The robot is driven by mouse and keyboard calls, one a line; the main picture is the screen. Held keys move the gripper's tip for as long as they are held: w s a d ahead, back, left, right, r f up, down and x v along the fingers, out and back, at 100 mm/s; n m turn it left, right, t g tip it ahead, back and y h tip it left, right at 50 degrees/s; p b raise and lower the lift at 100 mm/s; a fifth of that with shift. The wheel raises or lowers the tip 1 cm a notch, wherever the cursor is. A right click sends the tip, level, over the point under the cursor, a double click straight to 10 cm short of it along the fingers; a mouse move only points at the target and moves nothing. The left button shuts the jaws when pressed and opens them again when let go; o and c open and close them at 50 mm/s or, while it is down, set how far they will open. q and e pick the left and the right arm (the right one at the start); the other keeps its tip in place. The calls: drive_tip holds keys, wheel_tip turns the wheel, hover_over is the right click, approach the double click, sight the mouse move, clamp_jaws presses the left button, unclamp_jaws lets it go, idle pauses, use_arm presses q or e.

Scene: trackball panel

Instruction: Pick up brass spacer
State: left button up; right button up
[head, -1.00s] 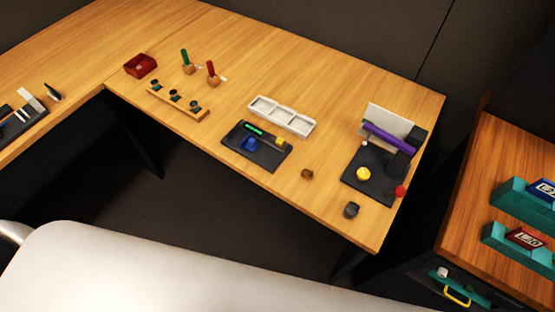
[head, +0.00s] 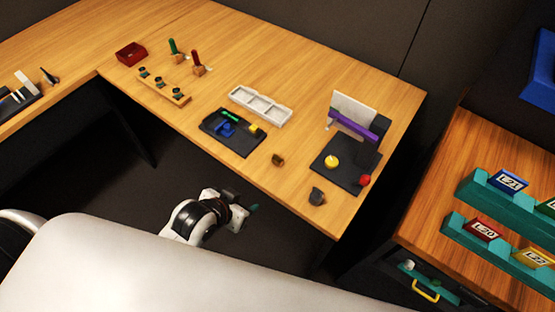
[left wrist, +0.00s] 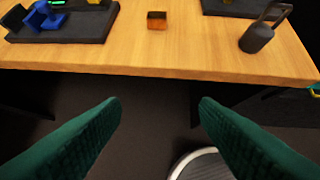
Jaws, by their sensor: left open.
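The brass spacer appears to be the small brown-gold block (head: 278,160) lying alone on the wooden table near its front edge. My left gripper (head: 253,209) is in front of the table edge, below and apart from the block. In the left wrist view its two green fingers (left wrist: 159,105) are spread with nothing between them. My right gripper is not in view.
A dark tray (head: 232,143) with blue, green and yellow parts stands left of the block. A dark object with a loop (head: 317,196) and a dark panel with a yellow ball (head: 332,162) stand to the right. A white compartment tray (head: 260,107) is behind. Bare wood surrounds the block.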

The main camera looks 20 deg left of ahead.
use_arm(q)
drive_tip(key=w+m+t+h, duration=0.1)
drive_tip(key=w+t+h, duration=0.1)
drive_tip(key=w+t, duration=0.35)
approach(278, 158)
drive_tip(key=shift+h, duration=0.4)
drive_tip(key=x, duration=0.2)
drive_tip(key=a+p+x, duration=0.1)
drive_tip(key=x, duration=0.1)
drive_tip(key=shift+w, duration=0.3)
drive_tip(key=shift+g, duration=0.25)
drive_tip(key=shift+d+p+x, duration=0.15)
drive_tip(key=shift+p+x, duration=0.05)
drive_tip(key=shift+x, duration=1.25)
drive_tip(key=shift+d+p+x, duration=0.1)
drive_tip(key=shift+p+x, duration=0.1)
drive_tip(key=shift+x, duration=1.25)
drive_tip(key=shift+s, duration=0.2)
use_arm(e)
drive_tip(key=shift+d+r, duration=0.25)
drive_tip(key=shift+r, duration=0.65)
use_arm(q)
drive_tip(key=c, duration=1)
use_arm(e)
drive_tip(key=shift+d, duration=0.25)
use_arm(q)
drive_tip(key=shift+c, duration=0.2)
